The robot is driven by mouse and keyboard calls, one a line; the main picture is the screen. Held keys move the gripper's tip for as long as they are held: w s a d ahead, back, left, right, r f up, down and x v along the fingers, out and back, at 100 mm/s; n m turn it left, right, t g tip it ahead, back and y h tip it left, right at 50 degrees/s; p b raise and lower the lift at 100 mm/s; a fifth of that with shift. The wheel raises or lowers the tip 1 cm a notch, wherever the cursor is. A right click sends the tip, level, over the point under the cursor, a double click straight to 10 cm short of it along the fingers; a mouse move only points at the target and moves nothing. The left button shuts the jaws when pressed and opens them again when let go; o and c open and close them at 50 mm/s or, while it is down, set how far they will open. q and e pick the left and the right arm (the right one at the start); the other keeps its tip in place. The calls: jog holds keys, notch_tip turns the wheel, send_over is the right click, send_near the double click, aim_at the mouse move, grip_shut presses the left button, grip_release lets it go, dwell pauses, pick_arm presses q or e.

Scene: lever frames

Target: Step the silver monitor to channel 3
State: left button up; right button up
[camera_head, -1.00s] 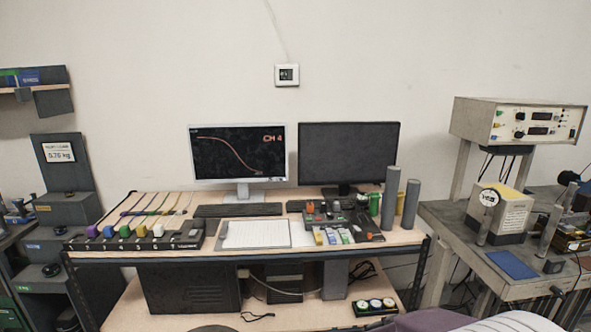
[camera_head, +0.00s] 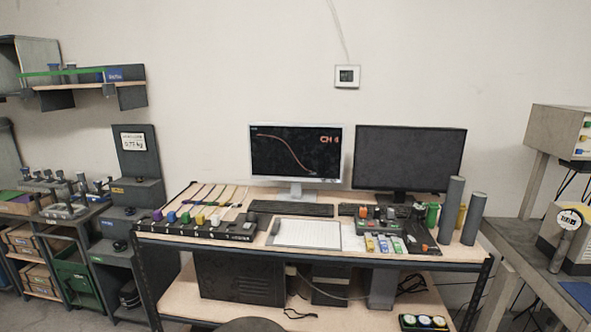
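The silver monitor (camera_head: 295,155) stands on the left half of the workbench. Neither of my grippers is in view.
The workbench (camera_head: 200,257) holds a keyboard (camera_head: 291,208), a white sheet (camera_head: 306,233), a black strip with coloured blocks (camera_head: 193,228), a cluttered panel (camera_head: 390,228) and grey cylinders (camera_head: 473,218). A second table (camera_head: 520,258) stands at right; shelving (camera_head: 60,255) stands at left.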

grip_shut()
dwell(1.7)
